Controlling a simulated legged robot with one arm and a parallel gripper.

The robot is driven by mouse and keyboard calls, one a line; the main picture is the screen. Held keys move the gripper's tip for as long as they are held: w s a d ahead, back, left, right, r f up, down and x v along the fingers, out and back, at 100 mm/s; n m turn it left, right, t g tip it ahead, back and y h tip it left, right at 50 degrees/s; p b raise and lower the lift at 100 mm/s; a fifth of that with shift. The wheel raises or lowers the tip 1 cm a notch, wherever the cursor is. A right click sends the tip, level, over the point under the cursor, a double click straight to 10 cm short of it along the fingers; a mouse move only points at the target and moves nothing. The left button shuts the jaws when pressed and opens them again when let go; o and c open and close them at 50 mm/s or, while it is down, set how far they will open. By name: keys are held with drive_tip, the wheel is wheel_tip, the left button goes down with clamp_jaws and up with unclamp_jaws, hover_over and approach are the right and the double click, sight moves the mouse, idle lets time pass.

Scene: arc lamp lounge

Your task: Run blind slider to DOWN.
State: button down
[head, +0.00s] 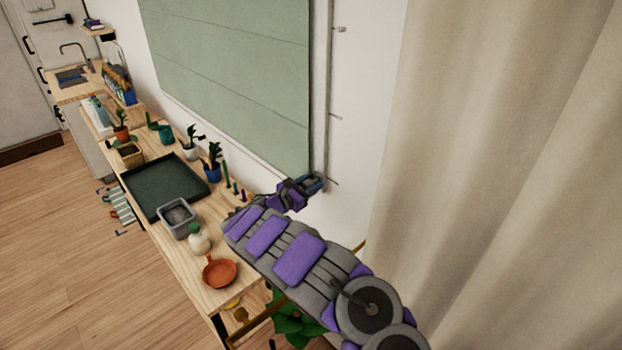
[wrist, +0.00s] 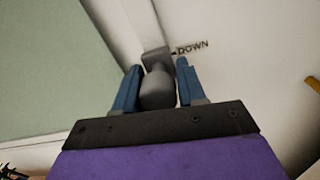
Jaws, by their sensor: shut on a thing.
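The blind slider's grey knob (wrist: 157,90) sits between the two blue fingers of my gripper (wrist: 157,88) in the wrist view. The gripper is shut on it. The slider is beside the dark printed DOWN mark (wrist: 192,47) on the white wall. In the head view my gripper (head: 316,183) is at the lower end of the vertical slider track (head: 329,90), and the knob is hidden there. The green blind (head: 235,70) hangs just left of the track and also shows in the wrist view (wrist: 45,70).
A wooden bench (head: 196,278) below holds a dark tray (head: 165,183), several potted plants, a grey bin (head: 177,218) and an orange pan (head: 220,272). A beige curtain (head: 480,150) fills the right side. Open wooden floor (head: 70,240) lies at the left.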

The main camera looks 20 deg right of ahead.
drive_tip(key=shift+a+f, duration=0.15)
drive_tip(key=shift+f, duration=0.2)
drive_tip(key=c, duration=1.1)
unclamp_jaws()
drive_tip(key=o, duration=0.3)
drive_tip(key=shift+w+f, duration=0.15)
drive_tip(key=shift+w, duration=0.1)
drive_tip(key=shift+o, duration=0.3)
drive_tip(key=shift+s+a, duration=0.1)
drive_tip(key=shift+s+r, duration=0.1)
drive_tip(key=shift+r, duration=0.1)
drive_tip(key=shift+a, duration=0.15)
drive_tip(key=p+v, duration=0.1)
drive_tip(key=v, duration=1.6)
drive_tip(key=shift+a+f, duration=0.1)
